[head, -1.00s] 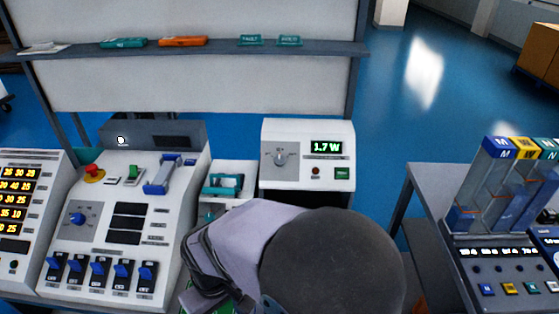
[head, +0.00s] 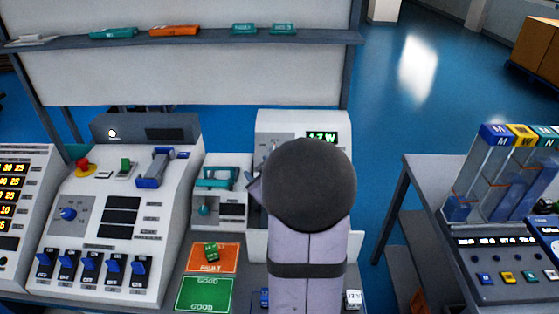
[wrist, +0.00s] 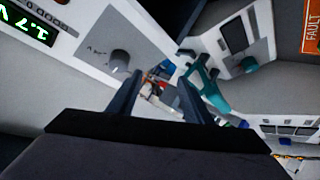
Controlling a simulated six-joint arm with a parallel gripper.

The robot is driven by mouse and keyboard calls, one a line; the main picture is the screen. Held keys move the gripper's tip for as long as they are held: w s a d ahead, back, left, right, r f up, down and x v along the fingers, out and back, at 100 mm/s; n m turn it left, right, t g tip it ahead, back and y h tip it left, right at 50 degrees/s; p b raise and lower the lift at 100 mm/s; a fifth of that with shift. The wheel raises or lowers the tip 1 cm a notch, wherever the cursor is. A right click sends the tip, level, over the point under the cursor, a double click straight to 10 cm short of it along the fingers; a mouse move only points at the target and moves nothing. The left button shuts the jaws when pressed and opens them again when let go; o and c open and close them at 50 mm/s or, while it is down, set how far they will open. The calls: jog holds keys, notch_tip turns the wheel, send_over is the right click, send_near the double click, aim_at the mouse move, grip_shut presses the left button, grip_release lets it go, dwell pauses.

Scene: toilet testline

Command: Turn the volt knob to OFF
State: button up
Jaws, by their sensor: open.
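Two knobs could be the volt knob; their labels are too small to read. A blue knob (head: 68,213) sits on the sloped left console (head: 170,215). A grey round knob (wrist: 120,59) sits on the white meter box (head: 300,121), which has a green display (head: 322,137) reading about 1.7 W. My wrist hides most of the meter's knob area in the head view. My gripper (wrist: 160,90) is open and empty, its two dark fingers apart. In the wrist view the grey knob lies beyond the left finger, not between the fingers. In the head view a fingertip shows beside the meter's left edge.
A small teal-clamp fixture (head: 217,178) stands left of the meter. Orange FAULT (head: 222,262) and green GOOD (head: 208,296) mats lie in front, with a small green item (head: 211,250) on the FAULT mat. A shelf (head: 215,37) runs behind. A second table (head: 425,175) stands right.

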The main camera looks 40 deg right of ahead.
jog(key=shift+s+d+n+t+y+b, duration=1)
jog(key=shift+s+d+n+t+b, duration=0.6)
jog(key=shift+s+d+t, duration=1.65)
jog(key=shift+g, duration=0.45)
jog(key=shift+w+d+r+p, duration=0.1)
jog(key=shift+w+d+p, duration=0.2)
jog(key=shift+w, duration=0.85)
jog(key=shift+w+d+f+p, duration=0.15)
jog(key=shift+w+d, duration=0.1)
jog(key=shift+w, duration=0.9)
jog(key=shift+w+d+r+p, duration=0.15)
jog(key=shift+w+d+p, duration=0.15)
jog(key=shift+w, duration=0.85)
jog(key=shift+c, duration=0.6)
jog(key=c, duration=0.9)
